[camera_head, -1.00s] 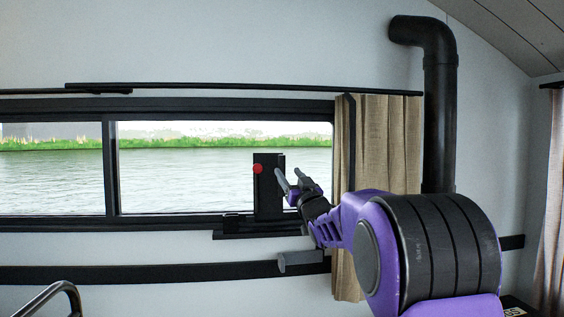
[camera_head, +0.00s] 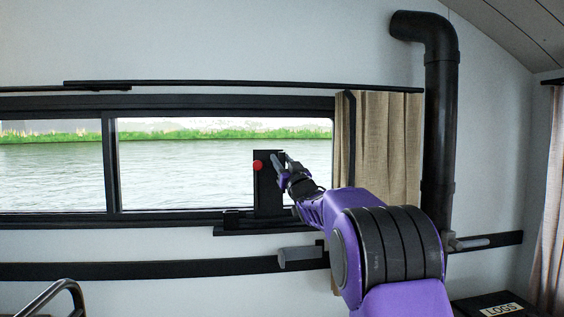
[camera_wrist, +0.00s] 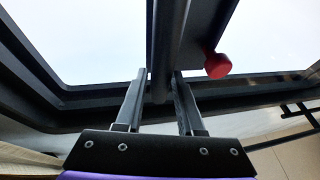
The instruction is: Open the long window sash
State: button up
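The long window sash (camera_head: 109,165) is black-framed and spans the left and middle of the head view, with water and a green bank behind the glass. A black upright post (camera_head: 267,195) with a red knob (camera_head: 258,166) stands at the window's right part. My gripper (camera_head: 284,160) is at the post's right side. In the wrist view, the two fingers of my gripper (camera_wrist: 159,78) are apart, with the post's dark narrow edge (camera_wrist: 160,40) between or just beyond their tips. I cannot tell whether they touch it. The red knob (camera_wrist: 217,66) is right of the fingers.
A beige curtain (camera_head: 385,150) hangs right of the window, beside a thick black pipe (camera_head: 440,130). A black rail (camera_head: 150,270) runs along the wall below. A box labelled LOGS (camera_head: 500,309) is at the lower right. A metal tube (camera_head: 60,290) is at the lower left.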

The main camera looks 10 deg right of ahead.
grip_shut()
dwell(1.1)
